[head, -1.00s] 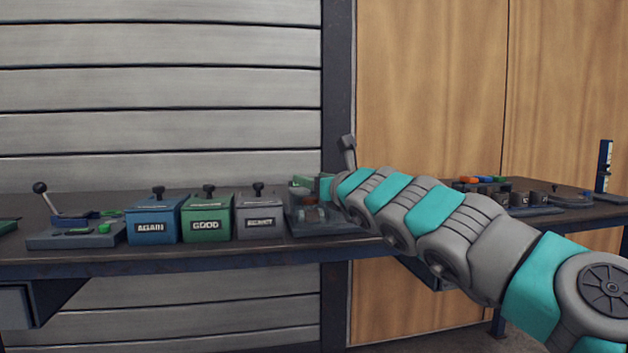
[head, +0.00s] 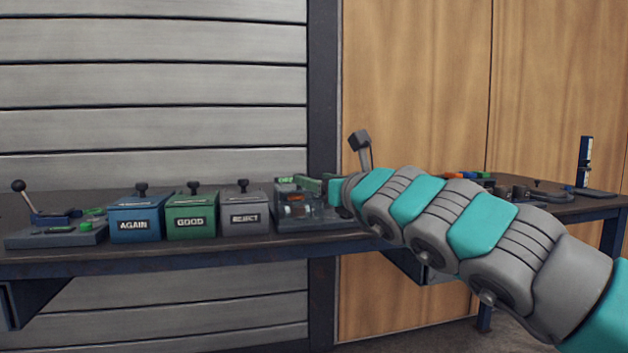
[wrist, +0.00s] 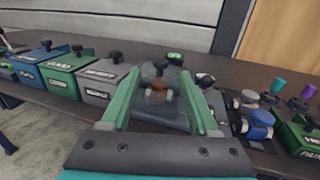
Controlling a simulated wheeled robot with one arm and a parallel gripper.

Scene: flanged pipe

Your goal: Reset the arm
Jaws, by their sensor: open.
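My gripper (wrist: 160,95) is open, with two green fingers spread apart in the wrist view. No object is between its pads. In the wrist view a clear-covered station (wrist: 165,85) with orange and metal parts inside lies beyond the fingers. In the head view my teal and grey arm reaches in from the lower right, and the gripper's end sits at the right of the same station (head: 300,212). The arm hides part of the station and of the bench behind it.
A blue AGAIN box (head: 136,219), a green GOOD box (head: 191,216) and a grey REJECT box (head: 245,214) stand in a row on the dark bench. A lever fixture (head: 55,230) is at the far left. At right in the wrist view are a blue part (wrist: 257,122) and a green box (wrist: 303,135).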

